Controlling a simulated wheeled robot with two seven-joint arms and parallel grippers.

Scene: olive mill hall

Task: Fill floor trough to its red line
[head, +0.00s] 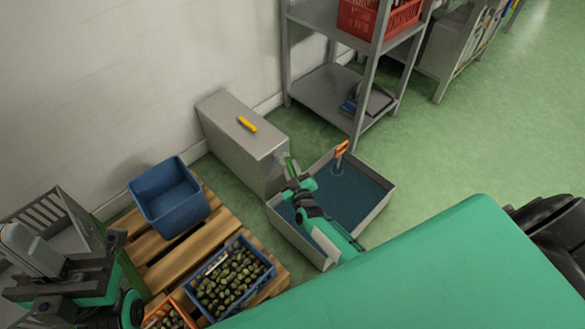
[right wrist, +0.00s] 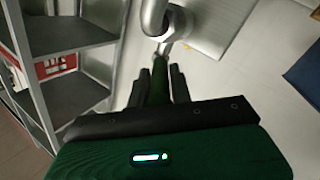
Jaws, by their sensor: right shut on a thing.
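The floor trough (head: 377,213) is a grey rectangular tray on the green floor, with dark blue water (head: 352,200) in it. A post with an orange-red marker (head: 341,150) stands in the water at the far side; I cannot read the level against a line. A grey box (head: 240,140) stands at the trough's left end. My right gripper (head: 291,172) reaches over the trough to the box's tap and is shut on a green lever. In the right wrist view, the lever (right wrist: 158,85) lies between the dark fingers, below a grey pipe (right wrist: 153,18). My left gripper (head: 35,250) is at the far left, its jaws unclear.
A yellow object (head: 247,124) lies on the box. A pallet (head: 180,255) holds an empty blue crate (head: 168,205) and a blue crate of olives (head: 262,262). A metal shelf (head: 325,90) with a red crate (head: 365,18) stands behind. Open floor lies right.

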